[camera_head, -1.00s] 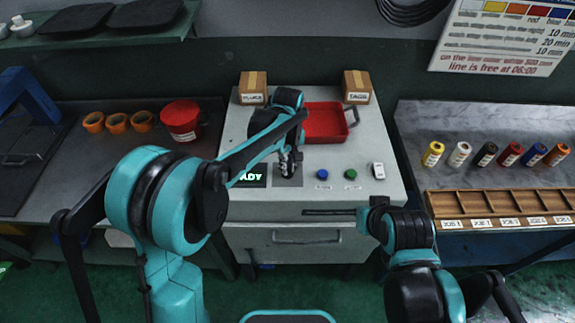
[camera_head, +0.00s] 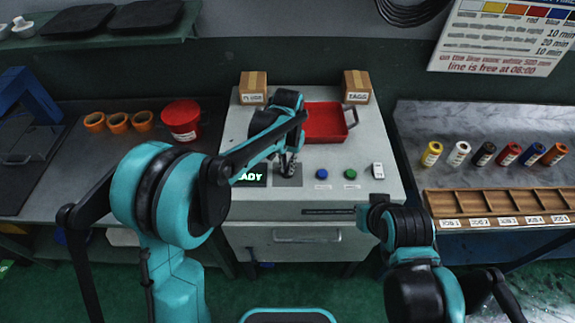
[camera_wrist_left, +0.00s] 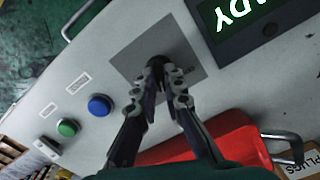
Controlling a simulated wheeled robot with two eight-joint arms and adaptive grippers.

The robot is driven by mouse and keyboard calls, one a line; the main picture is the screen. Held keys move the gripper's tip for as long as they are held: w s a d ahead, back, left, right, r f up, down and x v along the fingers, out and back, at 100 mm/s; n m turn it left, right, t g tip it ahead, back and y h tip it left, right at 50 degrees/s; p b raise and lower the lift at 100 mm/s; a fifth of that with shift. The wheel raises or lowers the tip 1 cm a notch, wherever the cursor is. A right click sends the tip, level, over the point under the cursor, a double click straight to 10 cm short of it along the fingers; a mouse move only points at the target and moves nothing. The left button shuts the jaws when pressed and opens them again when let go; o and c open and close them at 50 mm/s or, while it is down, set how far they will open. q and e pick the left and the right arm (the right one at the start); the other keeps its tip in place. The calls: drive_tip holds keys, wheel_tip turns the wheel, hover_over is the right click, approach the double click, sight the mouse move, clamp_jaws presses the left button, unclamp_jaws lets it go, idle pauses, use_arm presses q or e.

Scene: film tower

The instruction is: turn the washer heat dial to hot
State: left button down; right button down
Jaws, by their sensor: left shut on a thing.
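The washer (camera_head: 375,219) is a pale cabinet in the middle of the head view. The heat dial (camera_wrist_left: 156,62) is a small dark knob on a grey square plate (camera_wrist_left: 184,50), beside the screen; the fingers hide most of it. My left gripper (camera_head: 289,169) reaches down onto this plate. In the left wrist view, the left gripper (camera_wrist_left: 161,77) has its fingertips together around the dial, shut on it. Which setting the dial points to cannot be seen. Part of my right arm shows at the lower right, but its gripper does not.
A lit screen (camera_head: 249,177) is left of the plate. A blue button (camera_head: 322,174), a green button (camera_head: 351,174) and a white switch (camera_head: 378,171) are to its right. A red tray (camera_head: 326,123) and two cardboard boxes stand behind. Several film rolls lie on the right bench.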

use_arm(q)
drive_tip(key=shift+m, duration=2.2)
drive_tip(key=c, duration=1.6)
unclamp_jaws()
wheel_tip(320, 180, up, 12)
drive_tip(key=shift+r, duration=0.1)
